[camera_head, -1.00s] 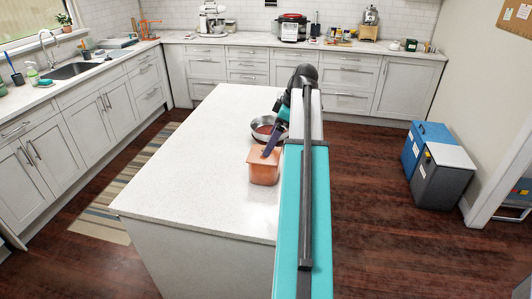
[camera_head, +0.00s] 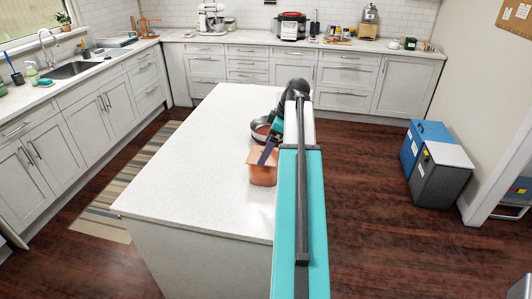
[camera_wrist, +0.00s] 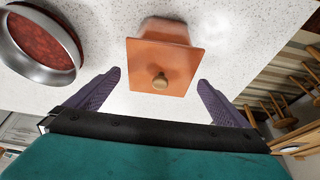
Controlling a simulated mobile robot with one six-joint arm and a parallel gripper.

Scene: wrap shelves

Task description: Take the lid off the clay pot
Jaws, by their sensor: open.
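The clay pot (camera_head: 263,174) is an orange, square-sided pot standing on the white island near its right edge. It also shows in the wrist view (camera_wrist: 163,29), mostly hidden under its lid. My gripper (camera_wrist: 159,82) is open and empty. Its two purple fingers lie on either side of the knob in the wrist view, apart from the lid. In the head view my gripper (camera_head: 267,154) is over the pot and hides part of the lid.
A metal pan (camera_head: 258,132) with red contents stands just behind the pot on the island (camera_head: 190,150); it also shows in the wrist view (camera_wrist: 74,57). The island is clear to the left. Stools (camera_wrist: 285,95) show beyond the island's edge.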

